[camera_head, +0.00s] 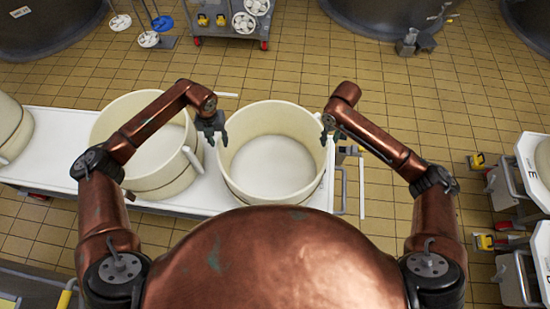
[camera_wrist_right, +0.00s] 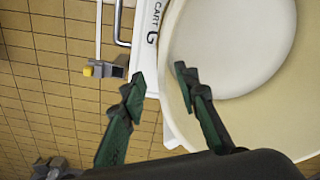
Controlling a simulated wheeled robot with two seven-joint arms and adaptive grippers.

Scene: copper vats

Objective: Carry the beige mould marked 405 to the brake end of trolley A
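A round beige mould (camera_head: 240,180) stands at the right end of a long white trolley. No number is readable on it. My left gripper (camera_head: 217,138) is at its left rim, and its fingers look apart. My right gripper (camera_head: 328,130) is at its right rim. In the right wrist view the right gripper (camera_wrist_right: 157,76) is open, with one finger outside the mould's wall and one inside over the mould (camera_wrist_right: 185,25). The trolley end (camera_wrist_right: 148,55) reads "CART G" there. I see no trolley marked A.
A second beige mould (camera_head: 107,150) stands beside it on the left, and another (camera_head: 12,130) is at the left edge. White trolleys with yellow pedals (camera_head: 481,160) stand at the right, one marked E (camera_head: 527,165). Dark vats (camera_head: 375,15) and a rack (camera_head: 225,20) are behind.

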